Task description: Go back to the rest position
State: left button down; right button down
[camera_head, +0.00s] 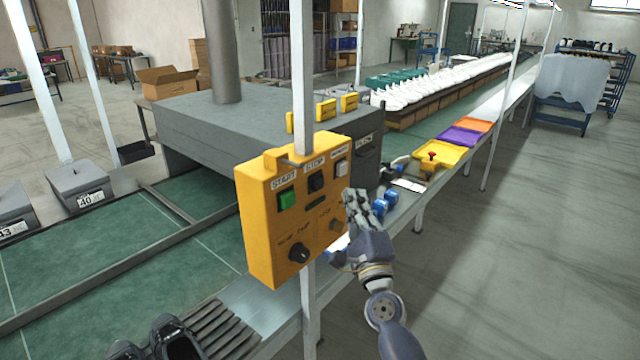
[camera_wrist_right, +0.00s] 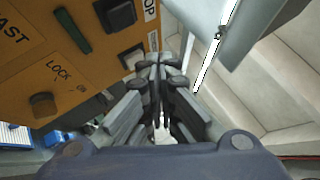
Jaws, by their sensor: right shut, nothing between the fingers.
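The yellow control box (camera_head: 270,235) is fixed to a white post. It has a green START button (camera_head: 287,199), a black STOP button (camera_head: 316,182), a white button (camera_head: 341,168) and dark knobs. My right gripper (camera_head: 353,198) is just right of the box, fingers pointing up and away. In the right wrist view, its fingers (camera_wrist_right: 160,68) are together and empty, beside the box face (camera_wrist_right: 45,75). I cannot tell whether they touch it. My left gripper is not in view.
A grey machine hood (camera_head: 225,115) stands behind the box over the green conveyor (camera_head: 120,245). Dark shoes (camera_head: 165,340) and a ribbed rack (camera_head: 215,330) lie at the bottom. Yellow (camera_head: 441,153) and purple (camera_head: 459,137) trays line the bench. The right-hand floor (camera_head: 540,250) is clear.

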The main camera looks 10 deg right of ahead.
dwell(0.3)
jog(key=s+a+f+n+g+y, duration=0.1)
jog(key=s+f+n+g, duration=0.15)
jog(key=f, duration=0.95)
jog(key=s+a+f+n+g+y, duration=0.1)
jog(key=f+n+g, duration=0.25)
jog(key=f, duration=0.95)
jog(key=s+a+f+n+g+y, duration=0.15)
jog(key=f+n, duration=0.25)
jog(key=f, duration=0.8)
jog(key=s+f+n+g+b, duration=0.1)
jog(key=s+f+n+g, duration=0.2)
jog(key=s+f, duration=0.6)
jog(key=s+f+n+g, duration=0.3)
jog(key=s+f, duration=0.4)
jog(key=f, duration=0.5)
jog(key=s+d+f+n+g+h, duration=0.1)
jog(key=s+f, duration=0.4)
jog(key=s, duration=0.7)
jog(key=s+d+f+n+g, duration=0.2)
jog(key=s+f+n+g, duration=0.2)
jog(key=s, duration=0.9)
jog(key=s+d+f+n+g+h, duration=0.1)
jog(key=s+d+f+n+g, duration=0.1)
jog(key=s+f, duration=0.6)
jog(key=s+n+g, duration=0.1)
jog(key=s, duration=0.4)
jog(key=shift+d+h+b, duration=0.25)
jog(key=shift+h+b, duration=0.05)
jog(key=shift+h, duration=0.05)
